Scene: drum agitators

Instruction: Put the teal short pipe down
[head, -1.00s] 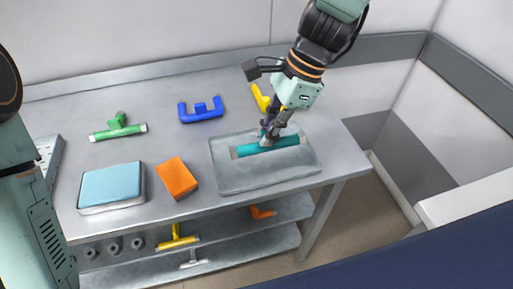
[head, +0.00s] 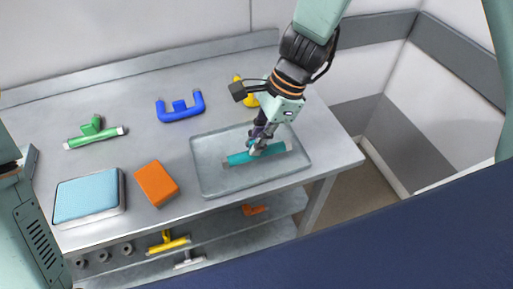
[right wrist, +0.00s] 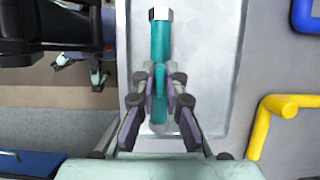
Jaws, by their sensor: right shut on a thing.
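The teal short pipe (head: 238,158) is a straight tube with grey ends, over the shallow grey tray (head: 204,181) on the table. My right gripper (head: 260,146) is shut on the pipe near its middle, coming down from above. In the right wrist view, the pipe (right wrist: 160,45) runs away from me between the fingers of the right gripper (right wrist: 160,90), with the pale tray floor beneath. I cannot tell whether the pipe touches the tray floor.
On the table are an orange block (head: 156,184), a light blue pad in a tray (head: 87,196), a green tee pipe (head: 96,133), a blue pipe piece (head: 181,106) and a yellow pipe (right wrist: 262,125). A lower shelf holds a yellow tee (head: 168,243) and an orange piece (head: 254,210).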

